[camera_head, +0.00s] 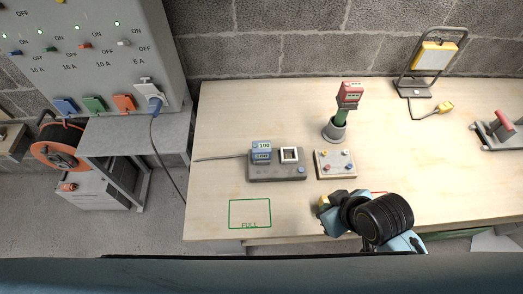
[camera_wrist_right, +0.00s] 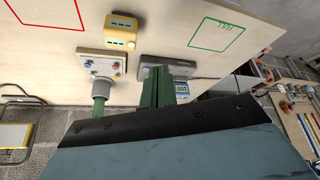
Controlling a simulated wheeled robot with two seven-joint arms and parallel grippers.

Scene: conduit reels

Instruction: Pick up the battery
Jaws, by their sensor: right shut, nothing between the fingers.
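The battery appears to be the grey-blue block (camera_head: 261,151) with a lit display reading 100. It sits upright in the left slot of a grey charger (camera_head: 291,174). In the right wrist view its display (camera_wrist_right: 181,88) shows just beside my fingers, partly hidden. My right gripper (camera_wrist_right: 157,82) is shut and empty, with its green fingers together. In the head view it is at the table's front (camera_head: 331,216), right of and nearer than the charger, apart from the battery. My left gripper is not in view.
A board with knobs (camera_head: 336,164) lies right of the charger. Behind it a red-topped green device (camera_head: 347,103) stands in a grey cup. A yellow box (camera_wrist_right: 120,29) is near my right gripper. The green FULL outline (camera_head: 249,213) is empty. A work lamp (camera_head: 432,57) stands behind.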

